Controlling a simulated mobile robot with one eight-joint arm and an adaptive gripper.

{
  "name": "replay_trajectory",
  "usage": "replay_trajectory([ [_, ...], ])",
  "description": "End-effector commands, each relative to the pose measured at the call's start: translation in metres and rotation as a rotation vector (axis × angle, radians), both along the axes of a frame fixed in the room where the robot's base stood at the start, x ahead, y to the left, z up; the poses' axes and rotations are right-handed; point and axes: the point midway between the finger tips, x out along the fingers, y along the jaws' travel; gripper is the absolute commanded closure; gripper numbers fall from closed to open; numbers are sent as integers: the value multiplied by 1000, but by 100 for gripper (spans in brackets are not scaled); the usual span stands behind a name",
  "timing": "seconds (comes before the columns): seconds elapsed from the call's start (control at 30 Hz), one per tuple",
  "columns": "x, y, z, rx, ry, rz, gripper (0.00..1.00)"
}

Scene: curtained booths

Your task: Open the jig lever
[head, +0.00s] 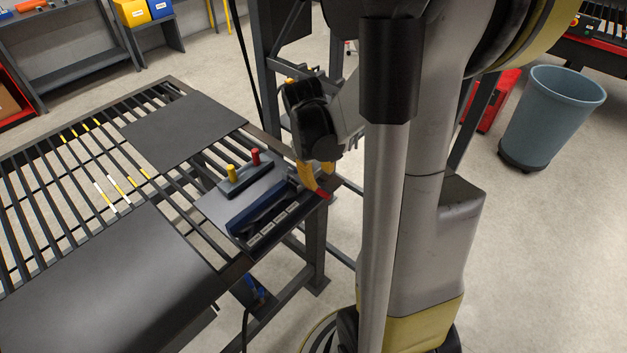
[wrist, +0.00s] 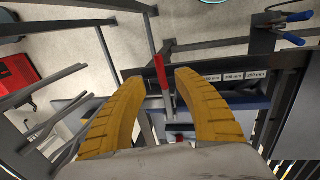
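The jig is a dark plate with a long blue bar (head: 262,207) near the right end of the slatted table. A yellow knob (head: 231,173) and a red knob (head: 255,157) stand on a block behind the bar. The lever has a red grip, seen at the table's right edge (head: 323,194) and in the wrist view (wrist: 159,72). My gripper (head: 316,182) has yellow fingers and is at the bar's right end. In the wrist view my gripper (wrist: 159,74) is open, with the lever between its fingers and gaps on both sides. The lever's pivot is hidden.
Dark flat plates lie on the table behind (head: 185,130) and in front (head: 105,285) of the jig. A dark frame post (head: 268,70) stands close behind my gripper. A blue-grey bin (head: 550,115) stands on the floor at the right. Blue-handled tools (wrist: 290,40) show at the upper right.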

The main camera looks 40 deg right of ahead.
Motion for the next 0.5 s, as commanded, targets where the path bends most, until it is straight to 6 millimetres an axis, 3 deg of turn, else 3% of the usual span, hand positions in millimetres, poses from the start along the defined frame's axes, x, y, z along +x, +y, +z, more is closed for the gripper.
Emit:
replay_trajectory([
  [0.2, 2, -9, -47, 0, 0, -1, 62],
  [0.5, 2, -16, -79, 0, -1, -1, 62],
])
